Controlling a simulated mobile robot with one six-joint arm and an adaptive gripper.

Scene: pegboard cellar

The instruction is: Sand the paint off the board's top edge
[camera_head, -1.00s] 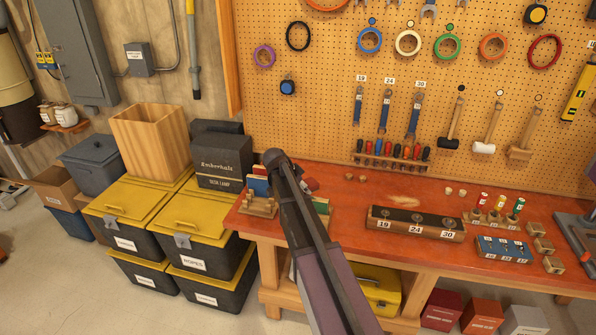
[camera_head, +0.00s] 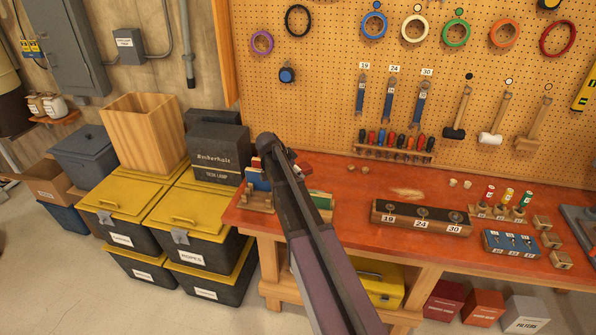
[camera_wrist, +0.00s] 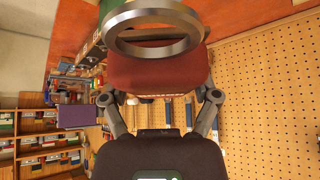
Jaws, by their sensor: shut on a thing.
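My gripper (camera_wrist: 160,98) shows in the wrist view with its fingers on either side of a dark red block (camera_wrist: 155,72), shut on it. A shiny metal ring (camera_wrist: 150,45) overlaps the block's far end; I cannot tell whether they touch. A blue panel (camera_head: 257,180) stands in a wooden holder (camera_head: 256,202) at the bench's left end. A green piece (camera_head: 323,202) shows just right of my arm. I cannot tell which is the board, and no painted top edge is clearly visible.
The orange-red bench (camera_head: 350,200) carries a socket rail (camera_head: 421,229), a blue bit tray (camera_head: 511,243) and small wooden blocks (camera_head: 560,259). A black lamp box (camera_head: 217,155) and yellow-lidded bins (camera_head: 187,215) stand left. Tools hang on the pegboard (camera_head: 330,80) behind.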

